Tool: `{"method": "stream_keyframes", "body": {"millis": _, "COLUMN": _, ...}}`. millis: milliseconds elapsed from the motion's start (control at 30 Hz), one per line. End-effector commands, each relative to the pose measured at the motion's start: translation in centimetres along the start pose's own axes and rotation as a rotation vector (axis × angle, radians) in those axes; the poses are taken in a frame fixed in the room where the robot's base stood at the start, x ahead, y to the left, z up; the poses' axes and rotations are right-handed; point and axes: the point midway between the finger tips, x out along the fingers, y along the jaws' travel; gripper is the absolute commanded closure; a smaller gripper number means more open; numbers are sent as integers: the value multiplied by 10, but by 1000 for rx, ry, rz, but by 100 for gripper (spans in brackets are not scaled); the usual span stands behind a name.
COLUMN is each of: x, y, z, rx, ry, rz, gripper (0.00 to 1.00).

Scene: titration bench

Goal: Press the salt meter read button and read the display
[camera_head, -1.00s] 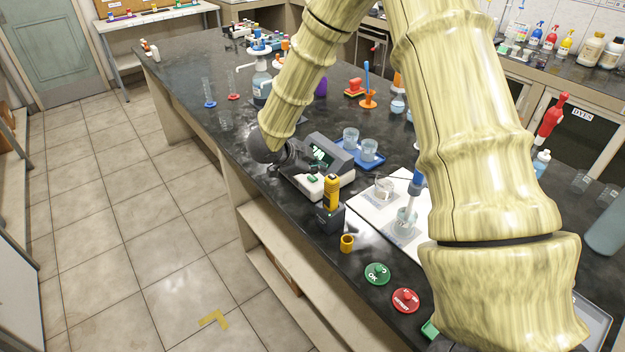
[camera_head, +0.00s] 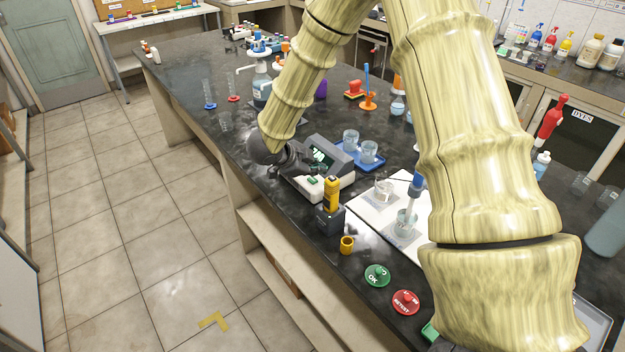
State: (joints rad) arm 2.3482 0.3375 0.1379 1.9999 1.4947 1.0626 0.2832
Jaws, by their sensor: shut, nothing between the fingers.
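The salt meter (camera_head: 338,158) is a grey and white box with a dark display (camera_head: 320,157) showing green marks, too small to read. It stands near the left edge of the black bench. Its green button (camera_head: 317,178) shows on the low front part. My gripper (camera_head: 304,170) is dark and shut, with nothing in it. It reaches over the meter's left side, its tips close to the button. I cannot tell whether they touch it. The gripper covers part of the meter's left side and front.
A yellow pen-like device in a dark holder (camera_head: 329,219) stands just in front of the meter. A blue tray (camera_head: 373,163) with two beakers lies behind it. Green (camera_head: 377,275) and red (camera_head: 405,301) discs lie nearer. A white board (camera_head: 385,220) with beakers is to the right.

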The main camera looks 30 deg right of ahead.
Motion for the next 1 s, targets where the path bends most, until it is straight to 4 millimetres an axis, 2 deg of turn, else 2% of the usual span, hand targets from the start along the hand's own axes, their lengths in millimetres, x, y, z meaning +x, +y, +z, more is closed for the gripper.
{"method": "stream_keyframes", "body": {"millis": 1000, "x": 6, "y": 4, "z": 4, "rx": 0, "ry": 0, "rz": 0, "gripper": 100}}
